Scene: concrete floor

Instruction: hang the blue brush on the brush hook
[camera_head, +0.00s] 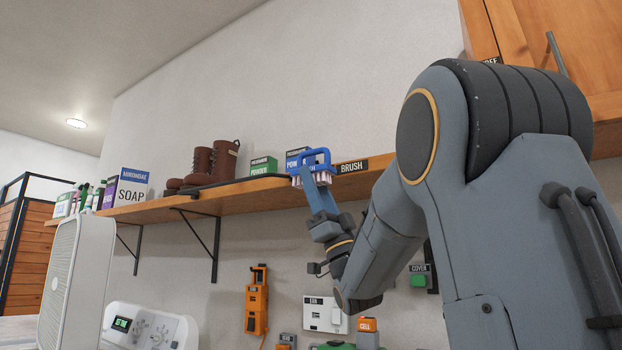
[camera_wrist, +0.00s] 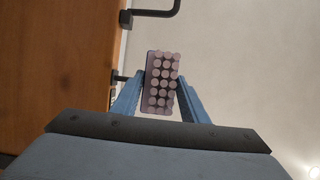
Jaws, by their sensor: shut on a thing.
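The blue brush (camera_head: 312,158) is held up at the front edge of the wooden shelf, just left of the BRUSH label (camera_head: 352,167). Its loop handle is at the top and its pale bristles point down toward my gripper. In the wrist view the bristle side of the brush (camera_wrist: 162,82) faces the camera. My gripper (camera_head: 316,190) is shut on the brush, with a blue finger on each side in the wrist view (camera_wrist: 160,95). A small dark peg (camera_wrist: 123,77) sticks out beside the brush there, possibly the brush hook. Whether they touch is unclear.
The wooden shelf (camera_head: 235,195) carries brown boots (camera_head: 218,163), a soap box (camera_head: 128,188) and powder boxes (camera_head: 264,166). A dark bent bar (camera_wrist: 160,13) shows in the wrist view. A wooden cabinet (camera_head: 560,45) is at upper right.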

